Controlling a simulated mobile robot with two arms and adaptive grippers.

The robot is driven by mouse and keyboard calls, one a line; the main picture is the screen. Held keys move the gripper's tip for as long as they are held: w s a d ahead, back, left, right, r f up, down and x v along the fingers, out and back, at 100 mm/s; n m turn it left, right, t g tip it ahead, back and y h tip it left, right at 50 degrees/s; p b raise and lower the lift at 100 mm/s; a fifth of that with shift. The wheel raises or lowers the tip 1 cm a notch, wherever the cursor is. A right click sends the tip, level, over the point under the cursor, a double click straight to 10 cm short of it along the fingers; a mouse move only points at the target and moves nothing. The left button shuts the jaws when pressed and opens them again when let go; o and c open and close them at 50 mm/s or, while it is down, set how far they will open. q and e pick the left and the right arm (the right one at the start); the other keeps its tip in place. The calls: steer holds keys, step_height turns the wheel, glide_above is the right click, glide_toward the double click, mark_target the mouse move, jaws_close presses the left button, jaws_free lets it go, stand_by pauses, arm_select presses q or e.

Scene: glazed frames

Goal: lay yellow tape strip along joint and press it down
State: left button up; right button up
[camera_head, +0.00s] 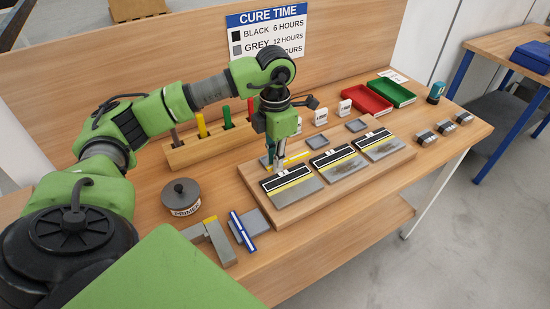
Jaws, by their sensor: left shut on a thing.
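My left gripper (274,164) points down over the back edge of the wooden board, shut on one end of a short yellow tape strip (298,157). The strip sticks out to the right, just behind the panels. Three panels lie in a row on the board: the left panel (296,191), the middle panel (343,169) and the right panel (382,147). Each has a black back part and a grey front part. A yellow line (292,180) runs along the joint of the left panel. The fingertips are small and partly hidden. My right gripper is out of view.
A primer tin (181,192), a grey tape holder (216,240) and a blue-and-white bar (242,231) are at the front left. A rack with colored markers (201,125) is behind. Red (365,100) and green (391,92) trays are at the back right.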

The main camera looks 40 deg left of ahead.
mark_target(275, 184)
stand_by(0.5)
arm_select(q)
steer(key=shift+f+b, duration=1.55)
steer(key=shift+f, duration=0.25)
steer(key=shift+f, duration=0.1)
steer(key=shift+f+b, duration=0.7)
steer(key=shift+f, duration=0.3)
steer(key=shift+f+b, duration=0.1)
steer(key=shift+b, duration=0.2)
steer(key=shift+f+b, duration=0.35)
steer(key=shift+f, duration=0.1)
steer(key=shift+r, duration=0.1)
